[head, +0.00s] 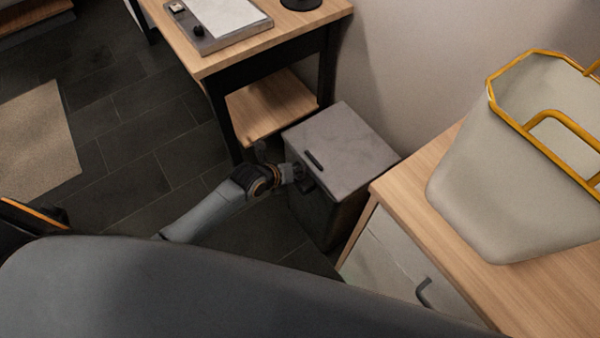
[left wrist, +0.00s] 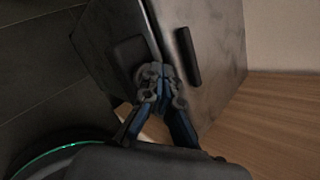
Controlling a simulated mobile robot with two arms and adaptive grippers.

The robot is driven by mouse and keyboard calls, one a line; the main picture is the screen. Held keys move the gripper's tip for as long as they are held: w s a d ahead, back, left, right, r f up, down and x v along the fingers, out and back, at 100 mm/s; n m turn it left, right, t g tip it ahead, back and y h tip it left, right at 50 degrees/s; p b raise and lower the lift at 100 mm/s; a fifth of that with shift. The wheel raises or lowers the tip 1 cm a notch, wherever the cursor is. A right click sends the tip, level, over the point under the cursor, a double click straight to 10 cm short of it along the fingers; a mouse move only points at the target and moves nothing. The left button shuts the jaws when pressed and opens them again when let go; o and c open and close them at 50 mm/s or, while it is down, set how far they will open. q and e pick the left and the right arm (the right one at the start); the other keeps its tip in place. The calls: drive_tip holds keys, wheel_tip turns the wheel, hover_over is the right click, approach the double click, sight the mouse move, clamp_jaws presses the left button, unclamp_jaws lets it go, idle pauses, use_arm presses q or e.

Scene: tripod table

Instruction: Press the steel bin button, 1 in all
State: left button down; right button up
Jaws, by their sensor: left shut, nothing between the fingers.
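The steel bin (head: 340,150) is a dark grey box on the floor between the desk and the wooden cabinet. A black bar (head: 314,160) lies on its lid near the front edge. A dark button-like plate (head: 307,185) sits on its front, just below the lid edge, partly behind my gripper. My left gripper (head: 299,174) is shut and empty, with its tips at the top of the bin's front. In the left wrist view the bin (left wrist: 215,50) fills the top, and the shut fingertips (left wrist: 160,72) overlap the lower edge of the plate (left wrist: 131,52). I cannot tell whether they touch it. My right gripper is not in view.
A wooden desk (head: 262,48) with a lower shelf (head: 268,105) stands behind the bin. A wooden-topped cabinet (head: 408,205) with a grey handle (head: 424,292) is close on the right, carrying a large beige basket (head: 490,175). Dark tiled floor is open at left.

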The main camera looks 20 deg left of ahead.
sight(298, 176)
use_arm(q)
drive_tip(key=shift+f+b, duration=0.35)
drive_tip(key=shift+f, duration=0.15)
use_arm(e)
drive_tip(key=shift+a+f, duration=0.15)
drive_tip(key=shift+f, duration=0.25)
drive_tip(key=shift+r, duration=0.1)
use_arm(q)
drive_tip(key=shift+r+p, duration=1.05)
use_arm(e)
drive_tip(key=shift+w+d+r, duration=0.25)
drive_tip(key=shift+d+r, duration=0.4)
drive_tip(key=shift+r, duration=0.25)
use_arm(q)
wheel_tip(298, 176, up, 4)
drive_tip(key=p, duration=0.3)
drive_tip(key=shift+f, duration=0.15)
drive_tip(key=shift+r+p, duration=0.65)
drive_tip(key=shift+p, duration=0.25)
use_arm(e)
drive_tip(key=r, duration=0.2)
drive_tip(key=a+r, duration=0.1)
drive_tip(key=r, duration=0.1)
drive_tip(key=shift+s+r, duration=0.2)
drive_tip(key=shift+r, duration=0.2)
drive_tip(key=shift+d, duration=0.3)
